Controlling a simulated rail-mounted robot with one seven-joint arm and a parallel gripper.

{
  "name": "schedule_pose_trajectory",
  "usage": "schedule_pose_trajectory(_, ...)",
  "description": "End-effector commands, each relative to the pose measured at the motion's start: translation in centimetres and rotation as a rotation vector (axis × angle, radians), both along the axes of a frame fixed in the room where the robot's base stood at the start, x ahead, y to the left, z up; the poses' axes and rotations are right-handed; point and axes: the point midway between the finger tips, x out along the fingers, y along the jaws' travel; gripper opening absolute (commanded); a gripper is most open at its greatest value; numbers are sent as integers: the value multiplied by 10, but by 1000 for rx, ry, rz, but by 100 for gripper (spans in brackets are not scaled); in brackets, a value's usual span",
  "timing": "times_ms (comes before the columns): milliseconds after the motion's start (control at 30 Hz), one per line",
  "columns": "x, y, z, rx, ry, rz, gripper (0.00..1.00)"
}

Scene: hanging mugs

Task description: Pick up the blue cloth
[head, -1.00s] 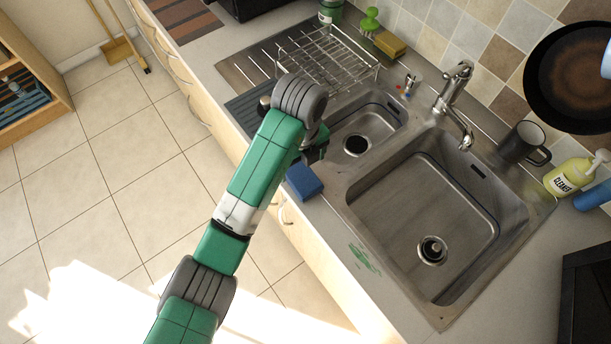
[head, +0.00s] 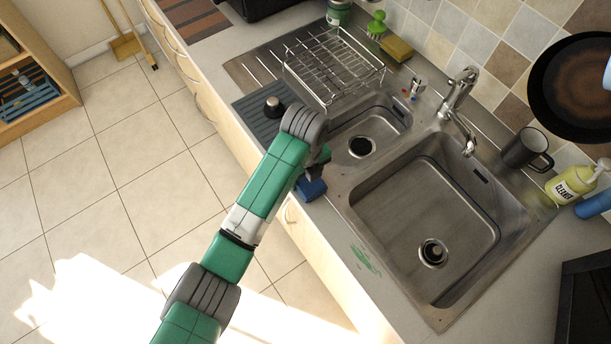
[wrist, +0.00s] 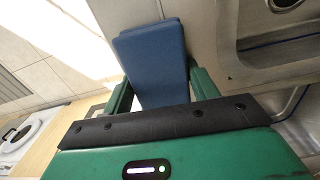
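The blue cloth (head: 312,190) is a thick folded block on the counter strip at the left front of the sink. My gripper (head: 317,172) is directly over it in the head view and hides its far part. In the wrist view the blue cloth (wrist: 152,55) lies between the two fingers of my gripper (wrist: 161,88), one on each side. The fingers are spread. Some gap shows at the left finger; whether the right finger touches the cloth I cannot tell.
The double-basin sink (head: 345,196) lies to the right, with a faucet (head: 458,95) behind. A wire dish rack (head: 333,65) stands beyond. A dark mug (head: 524,148) and cleaner bottle (head: 572,182) are at the right. A green stain (head: 365,260) marks the counter front.

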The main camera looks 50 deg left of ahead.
Motion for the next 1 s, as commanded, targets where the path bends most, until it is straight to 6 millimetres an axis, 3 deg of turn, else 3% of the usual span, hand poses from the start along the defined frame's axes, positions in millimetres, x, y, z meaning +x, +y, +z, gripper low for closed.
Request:
schedule_pose_trajectory(333, 1, 0, 5, 2, -2, 0, 36)
schedule_pose_trajectory(567, 1, 0, 36, 2, -4, -3, 36)
schedule_pose_trajectory(1000, -90, -66, 56, -7, -2, 4, 36)
